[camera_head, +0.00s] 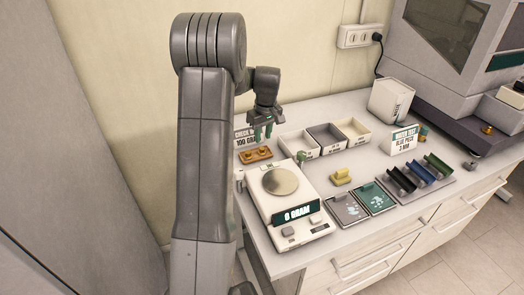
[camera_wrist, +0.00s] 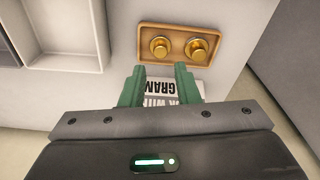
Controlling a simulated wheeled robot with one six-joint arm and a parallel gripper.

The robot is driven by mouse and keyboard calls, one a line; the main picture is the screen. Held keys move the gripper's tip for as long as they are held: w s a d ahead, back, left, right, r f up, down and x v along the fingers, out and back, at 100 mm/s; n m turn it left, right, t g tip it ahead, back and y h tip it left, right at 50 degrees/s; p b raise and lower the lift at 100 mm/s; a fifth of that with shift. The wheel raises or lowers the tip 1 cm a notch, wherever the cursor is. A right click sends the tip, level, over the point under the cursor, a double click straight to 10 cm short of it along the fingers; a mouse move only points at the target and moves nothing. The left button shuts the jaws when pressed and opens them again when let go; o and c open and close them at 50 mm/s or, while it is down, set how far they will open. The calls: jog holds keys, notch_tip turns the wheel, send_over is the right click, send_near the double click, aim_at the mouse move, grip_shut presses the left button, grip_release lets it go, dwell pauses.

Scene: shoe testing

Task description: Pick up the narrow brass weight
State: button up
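Two brass weights stand side by side in a shallow wooden tray (camera_wrist: 178,62). The narrow brass weight (camera_wrist: 159,47) is the left one in the wrist view, and the wider brass weight (camera_wrist: 197,48) is to its right. In the head view the tray (camera_head: 255,159) lies at the back left of the bench, with the weights small in it. My gripper (camera_head: 263,134) hangs above and behind the tray, its green fingers pointing down. In the wrist view my gripper (camera_wrist: 160,74) is open and empty, its fingertips apart from the narrow weight.
A "100 GRAM" check sign (camera_head: 245,138) stands behind the tray, partly behind my fingers in the wrist view. A scale (camera_head: 284,205) reading 0 GRAM is in front. Open bins (camera_head: 325,138) stand to the right in the head view.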

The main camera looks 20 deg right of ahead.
aim_at(262, 148)
jog(key=shift+w+a+f+p, duration=0.1)
jog(key=shift+f+p, duration=0.75)
jog(key=shift+f, duration=1.85)
grip_shut()
notch_tip(262, 148, up, 10)
jog(key=b, duration=0.2)
